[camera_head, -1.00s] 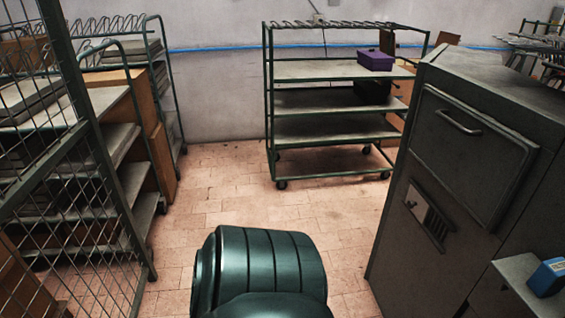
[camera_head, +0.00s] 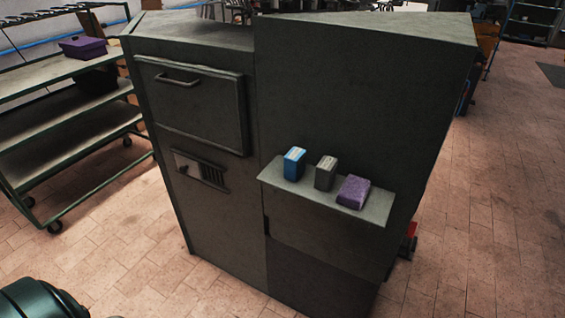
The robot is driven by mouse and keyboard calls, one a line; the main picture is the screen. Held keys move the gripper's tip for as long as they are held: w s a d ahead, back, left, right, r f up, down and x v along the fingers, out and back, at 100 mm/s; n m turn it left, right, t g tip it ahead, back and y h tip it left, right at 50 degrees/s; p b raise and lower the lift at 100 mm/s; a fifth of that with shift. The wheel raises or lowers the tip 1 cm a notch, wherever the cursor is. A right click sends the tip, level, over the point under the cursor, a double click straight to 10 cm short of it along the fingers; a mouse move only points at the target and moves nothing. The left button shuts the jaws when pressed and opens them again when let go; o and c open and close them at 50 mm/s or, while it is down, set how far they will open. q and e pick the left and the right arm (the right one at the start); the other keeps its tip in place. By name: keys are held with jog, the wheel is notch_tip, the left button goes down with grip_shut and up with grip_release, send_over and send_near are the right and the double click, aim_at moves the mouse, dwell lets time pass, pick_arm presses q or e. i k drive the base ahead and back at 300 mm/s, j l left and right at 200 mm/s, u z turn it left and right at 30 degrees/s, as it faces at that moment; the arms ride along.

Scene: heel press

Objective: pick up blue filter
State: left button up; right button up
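The blue filter (camera_head: 293,164) is a small upright box with a pale top. It stands at the left end of a narrow grey shelf (camera_head: 270,177) on the front of a dark grey machine. A grey box (camera_head: 325,173) stands just right of it, apart from it. A purple box (camera_head: 353,192) lies flat at the shelf's right end. Neither of my grippers is in view.
The dark grey machine (camera_head: 350,90) fills the middle, with a handled door (camera_head: 190,100) at its left. A wheeled rack (camera_head: 70,125) with a purple box (camera_head: 83,47) stands at the left.

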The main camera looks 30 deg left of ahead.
aim_at(294, 160)
jog(key=k+l+u, duration=0.1)
jog(key=u, duration=0.35)
jog(key=k+u, duration=0.3)
jog(key=u, duration=0.2)
